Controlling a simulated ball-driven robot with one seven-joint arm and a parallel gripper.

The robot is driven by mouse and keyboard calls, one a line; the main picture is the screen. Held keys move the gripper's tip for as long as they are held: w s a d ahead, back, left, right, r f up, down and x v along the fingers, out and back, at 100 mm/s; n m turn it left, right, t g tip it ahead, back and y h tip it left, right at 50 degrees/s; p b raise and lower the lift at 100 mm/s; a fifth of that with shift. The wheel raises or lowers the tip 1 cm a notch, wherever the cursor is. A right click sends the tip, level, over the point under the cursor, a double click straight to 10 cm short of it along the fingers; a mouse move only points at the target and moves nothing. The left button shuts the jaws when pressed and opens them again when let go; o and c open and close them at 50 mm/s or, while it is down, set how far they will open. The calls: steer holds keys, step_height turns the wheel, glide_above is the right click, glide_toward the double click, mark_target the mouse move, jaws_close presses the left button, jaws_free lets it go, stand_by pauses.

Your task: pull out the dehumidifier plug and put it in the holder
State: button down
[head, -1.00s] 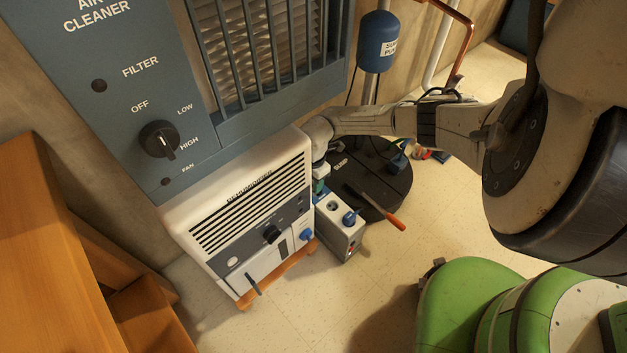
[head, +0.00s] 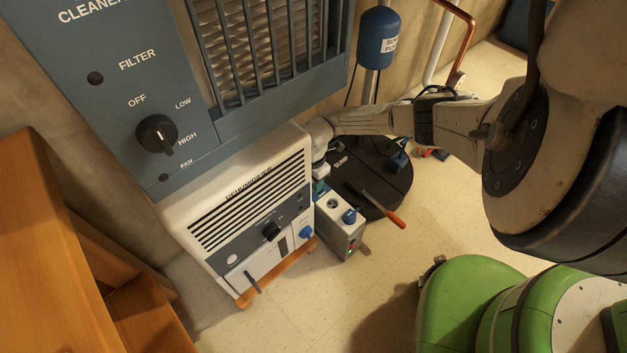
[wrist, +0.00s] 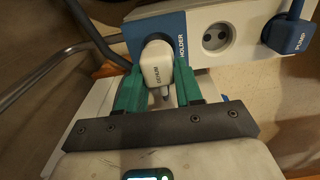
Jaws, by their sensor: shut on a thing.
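The white dehumidifier plug (wrist: 157,63), with "DEHUM" lettering, is between the green fingers of my gripper (wrist: 158,88) in the wrist view. My gripper is shut on it. The plug is at the blue holder (wrist: 143,27), overlapping its face; I cannot tell how deep it sits. In the head view my gripper (head: 320,178) is beside the dehumidifier (head: 250,205), above the left end of the socket box (head: 342,238), and hides the plug. The middle socket (wrist: 216,38) on the box is empty.
A blue pump plug (wrist: 289,33) sits in the right socket. A black sump cover (head: 385,185) lies behind the box, with an orange-handled tool (head: 384,211) on it. The blue-grey air cleaner (head: 150,80) is above the dehumidifier. Wooden steps (head: 70,270) are at left.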

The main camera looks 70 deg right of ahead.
steer(key=shift+f+b, duration=0.35)
steer(key=shift+f, duration=0.8)
stand_by(1.7)
steer(key=shift+r+p, duration=0.1)
steer(key=shift+p, duration=0.25)
stand_by(0.7)
steer(key=c, duration=0.7)
jaws_free()
steer(key=shift+o, duration=0.7)
steer(key=o, duration=0.4)
steer(key=shift+r, duration=0.1)
steer(key=shift+r+p, duration=3.45)
steer(key=shift+p, duration=0.55)
